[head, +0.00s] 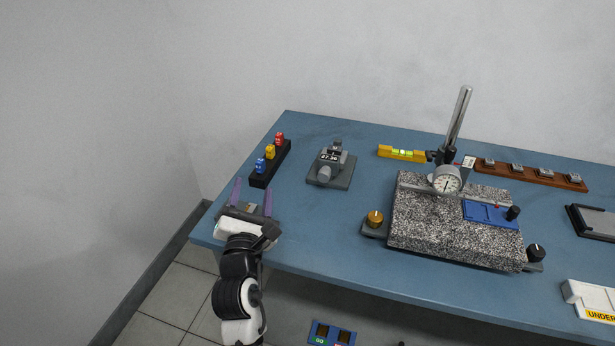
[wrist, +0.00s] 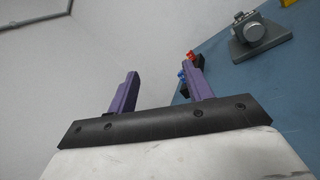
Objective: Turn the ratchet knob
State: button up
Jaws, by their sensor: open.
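A grey measuring device (head: 335,157) with a small numeric display stands on a grey base towards the left of the blue table. A round grey knob (head: 325,173) sticks out of its front; it looks like the ratchet knob. In the wrist view the device's base (wrist: 262,48) and the round knob (wrist: 254,32) show at the upper right. My gripper (head: 252,187) is open and empty, with two purple fingers, over the table's left front corner. It is to the left of the device and apart from it. The wrist view shows nothing between the fingertips (wrist: 163,66).
A black rack (head: 263,178) with red, yellow and blue pieces stands just beyond my gripper. A speckled granite block (head: 420,235) with a dial gauge (head: 447,180) and a brass knob (head: 375,217) is to the right. Bare table lies between the device and the front edge.

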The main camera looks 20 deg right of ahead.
aim_at(323, 178)
jog(key=s+d+f+g+h, duration=0.1)
jog(key=d+f, duration=0.1)
jog(key=d, duration=0.1)
jog(key=s+d+f+n+g+h, duration=0.1)
jog(key=d+f, duration=0.1)
jog(key=d, duration=0.1)
jog(key=s+d+f+n+g+h, duration=0.1)
jog(key=d+f+g, duration=0.1)
jog(key=d, duration=0.2)
jog(key=shift+s+f+h, duration=0.2)
jog(key=shift+f+h, duration=0.2)
jog(key=p+x, duration=0.3)
jog(key=x, duration=1)
jog(key=shift+w+d+f, duration=0.15)
jog(key=shift+w+d, duration=0.05)
jog(key=shift+d, duration=0.15)
jog(key=c, duration=1)
